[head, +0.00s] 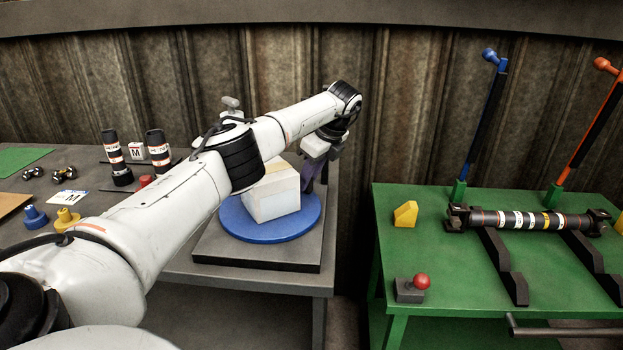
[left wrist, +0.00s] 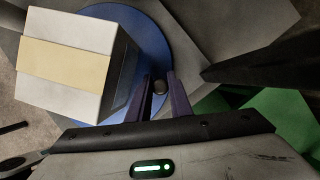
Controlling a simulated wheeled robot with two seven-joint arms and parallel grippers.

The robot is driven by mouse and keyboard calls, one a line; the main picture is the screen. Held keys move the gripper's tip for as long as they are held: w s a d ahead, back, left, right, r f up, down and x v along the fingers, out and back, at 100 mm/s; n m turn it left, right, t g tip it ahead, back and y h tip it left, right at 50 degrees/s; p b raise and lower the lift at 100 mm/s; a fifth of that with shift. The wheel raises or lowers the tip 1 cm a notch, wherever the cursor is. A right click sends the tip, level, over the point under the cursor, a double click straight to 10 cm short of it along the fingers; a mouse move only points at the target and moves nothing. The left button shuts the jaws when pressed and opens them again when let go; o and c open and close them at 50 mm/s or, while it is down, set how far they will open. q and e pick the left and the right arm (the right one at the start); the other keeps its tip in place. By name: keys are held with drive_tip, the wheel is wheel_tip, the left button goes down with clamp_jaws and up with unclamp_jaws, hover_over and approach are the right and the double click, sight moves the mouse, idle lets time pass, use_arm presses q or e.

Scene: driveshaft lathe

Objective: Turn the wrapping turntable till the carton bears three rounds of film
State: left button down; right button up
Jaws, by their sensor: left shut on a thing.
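The white carton (head: 272,196) stands on the blue round turntable (head: 243,226), with my left arm passing in front of part of it. In the left wrist view the carton (left wrist: 66,66) has a pale yellow band across it; I cannot tell how many rounds of film it bears. My left gripper (left wrist: 160,84) is shut on a small grey peg (left wrist: 160,88) at the rim of the blue turntable (left wrist: 157,38). In the head view the dark fingers (head: 311,180) point down beside the carton's right side. My right gripper is not in view.
The turntable sits on a dark square base (head: 218,254) on the grey table (head: 180,262). Left of it stand black cylinders (head: 118,160) and blue and yellow parts. Across a gap, the green table (head: 440,318) holds a driveshaft (head: 530,220), a red-knobbed stick (head: 420,284) and levers.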

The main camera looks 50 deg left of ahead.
use_arm(q)
drive_tip(key=shift+r, duration=0.1)
drive_tip(key=c, duration=1.6)
unclamp_jaws()
drive_tip(key=v, duration=1)
drive_tip(key=shift+d, duration=0.1)
